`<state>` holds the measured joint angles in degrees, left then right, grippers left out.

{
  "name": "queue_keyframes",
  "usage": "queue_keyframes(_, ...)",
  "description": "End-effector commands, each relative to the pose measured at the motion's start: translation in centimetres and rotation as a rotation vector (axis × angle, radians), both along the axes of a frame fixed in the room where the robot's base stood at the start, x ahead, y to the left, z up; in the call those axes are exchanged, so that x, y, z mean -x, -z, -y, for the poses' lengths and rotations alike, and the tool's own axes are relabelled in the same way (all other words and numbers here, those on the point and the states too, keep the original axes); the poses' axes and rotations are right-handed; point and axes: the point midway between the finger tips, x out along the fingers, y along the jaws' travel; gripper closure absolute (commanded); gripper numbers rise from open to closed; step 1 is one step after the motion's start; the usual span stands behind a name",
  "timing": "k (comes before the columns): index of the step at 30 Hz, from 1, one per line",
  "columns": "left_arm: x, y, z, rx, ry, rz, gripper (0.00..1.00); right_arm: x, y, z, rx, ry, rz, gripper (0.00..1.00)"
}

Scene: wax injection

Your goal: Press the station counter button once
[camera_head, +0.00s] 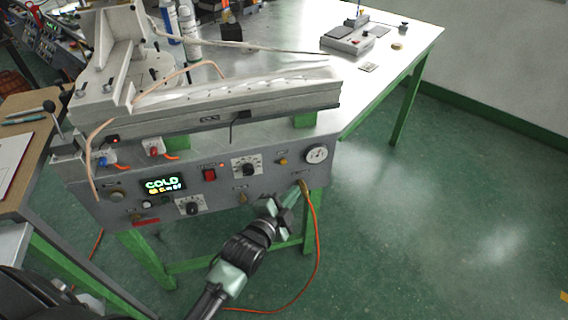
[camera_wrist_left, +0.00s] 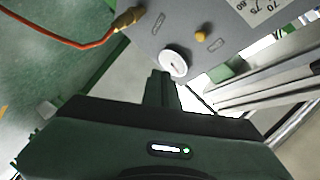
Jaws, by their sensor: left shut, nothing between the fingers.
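The machine's grey front panel (camera_head: 225,200) carries several controls: a red rocker switch (camera_head: 209,174), a brass-yellow knob or button (camera_head: 283,161), a dark dial (camera_head: 249,169) and a lit display (camera_head: 165,185) reading "COLD". I cannot tell which control, if any, is the counter button. My left gripper (camera_head: 279,211) is shut and empty, in front of the panel's lower right part. My right gripper is not in view.
An orange hose (camera_head: 317,240) hangs from a brass fitting (camera_head: 303,186) close to my left gripper. A long metal trough (camera_head: 240,95) lies above the panel. The metal tabletop (camera_head: 400,60) is mostly clear at right. Green floor (camera_head: 440,200) is open at right.

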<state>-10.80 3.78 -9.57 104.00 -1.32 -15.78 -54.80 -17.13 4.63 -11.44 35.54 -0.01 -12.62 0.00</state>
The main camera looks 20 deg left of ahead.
Motion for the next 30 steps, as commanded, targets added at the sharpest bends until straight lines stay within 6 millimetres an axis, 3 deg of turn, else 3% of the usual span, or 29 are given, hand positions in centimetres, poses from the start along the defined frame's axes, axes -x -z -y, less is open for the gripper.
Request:
queue_keyframes(9, -3.8, 0.2, -2.7, -0.003, -0.001, 0.003, 1.00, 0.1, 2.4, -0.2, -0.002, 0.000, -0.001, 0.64)
queue_keyframes(15, -5.4, 0.0, -3.8, -0.002, 0.000, 0.000, 1.00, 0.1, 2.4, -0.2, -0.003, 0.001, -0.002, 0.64)
queue_keyframes(30, -6.1, 0.0, -4.3, 0.001, 0.000, -0.001, 1.00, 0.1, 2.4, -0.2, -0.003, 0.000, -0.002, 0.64)
